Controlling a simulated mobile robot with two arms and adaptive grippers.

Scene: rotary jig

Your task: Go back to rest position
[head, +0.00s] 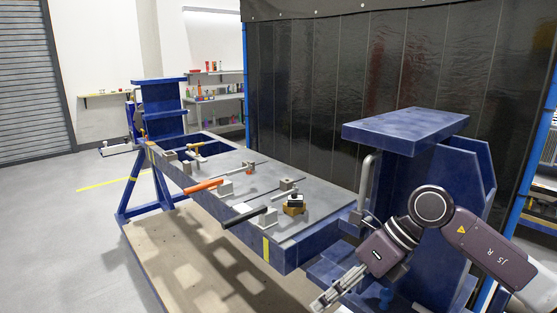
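My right arm comes in from the right edge. Its gripper (338,288) points down and to the left, in front of the near end of the rotary jig. It is seen edge-on, so I cannot tell whether its fingers are open or shut, and I see nothing held. The jig's grey table (324,197) spans between a far blue stand (162,97) and a large near blue stand (405,131). The gripper appears apart from the table's near corner. My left gripper is not in view.
The table carries a clamp with an orange handle (203,186), one with a black handle (244,217), and a small yellow-black block (293,205). A dark curtain (330,90) hangs behind. Shelves (215,98) stand at the back. The grey floor at left (60,230) is clear.

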